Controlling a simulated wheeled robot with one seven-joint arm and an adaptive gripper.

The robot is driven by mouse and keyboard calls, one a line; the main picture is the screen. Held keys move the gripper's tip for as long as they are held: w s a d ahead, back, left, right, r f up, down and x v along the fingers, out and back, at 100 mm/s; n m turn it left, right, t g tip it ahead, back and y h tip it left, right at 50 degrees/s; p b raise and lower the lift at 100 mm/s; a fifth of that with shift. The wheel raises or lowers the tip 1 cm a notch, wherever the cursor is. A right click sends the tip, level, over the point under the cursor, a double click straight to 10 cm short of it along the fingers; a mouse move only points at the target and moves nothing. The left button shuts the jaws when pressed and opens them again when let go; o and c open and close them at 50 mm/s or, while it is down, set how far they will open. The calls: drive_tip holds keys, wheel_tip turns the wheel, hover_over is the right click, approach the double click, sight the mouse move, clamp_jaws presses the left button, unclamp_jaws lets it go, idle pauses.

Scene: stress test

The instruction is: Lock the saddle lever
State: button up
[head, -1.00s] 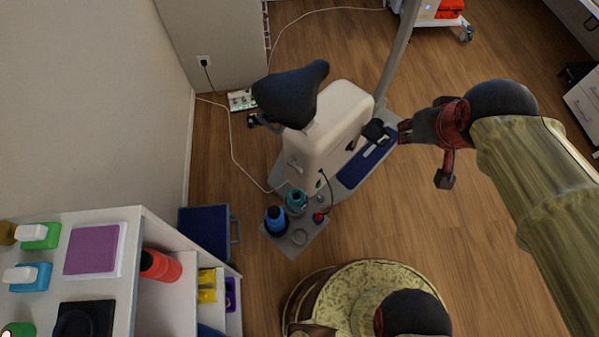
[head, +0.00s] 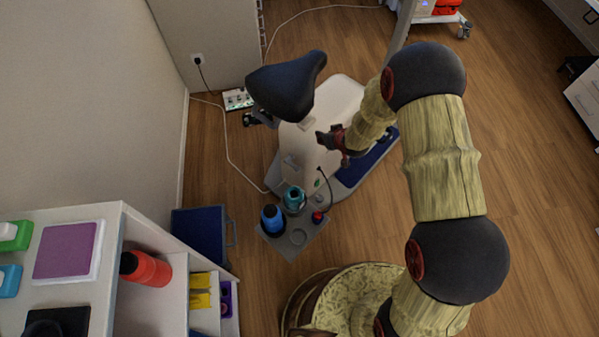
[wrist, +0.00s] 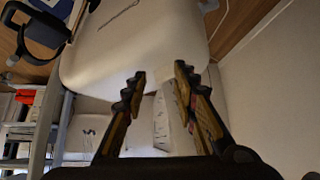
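The dark saddle (head: 287,85) sits above the cream-white body (head: 340,92) of an exercise bike in the head view. A small pale piece (head: 307,124) shows below the saddle; I cannot tell whether it is the lever. My gripper (head: 322,139) is over the bike body, just right of and below that piece. In the wrist view my gripper (wrist: 160,75) has its two fingers apart, with nothing clearly held. A pale upright part (wrist: 163,122) shows between the fingers; contact cannot be told. The bike's white body (wrist: 135,50) fills the space ahead.
A small grey tray (head: 283,246) holds a blue bottle (head: 272,220) and a teal one (head: 294,198). A white shelf unit (head: 103,215) stands at left, with a blue case (head: 198,236) beside it. A white cable lies on the floor.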

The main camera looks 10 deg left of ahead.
sight(299, 170)
drive_tip(key=s+a+f+n+y+b, duration=0.1)
drive_tip(key=s+a+f, duration=0.25)
drive_tip(key=f, duration=0.55)
drive_tip(key=s+a+f+y+b, duration=0.1)
drive_tip(key=s+a+f+y, duration=0.2)
drive_tip(key=f, duration=0.6)
drive_tip(key=shift+h, duration=0.7)
drive_tip(key=x, duration=0.1)
drive_tip(key=b+x, duration=0.1)
drive_tip(key=x, duration=0.1)
drive_tip(key=b+x, duration=0.1)
drive_tip(key=x, duration=0.1)
drive_tip(key=shift+s+a+f, duration=0.1)
drive_tip(key=shift+s+f, duration=0.15)
drive_tip(key=shift+f, duration=0.25)
drive_tip(key=shift+w+a+f+b, duration=0.3)
drive_tip(key=shift+w+f+b, duration=0.05)
drive_tip(key=shift+b, duration=0.1)
drive_tip(key=c, duration=0.3)
drive_tip(key=c, duration=0.4)
clamp_jaws()
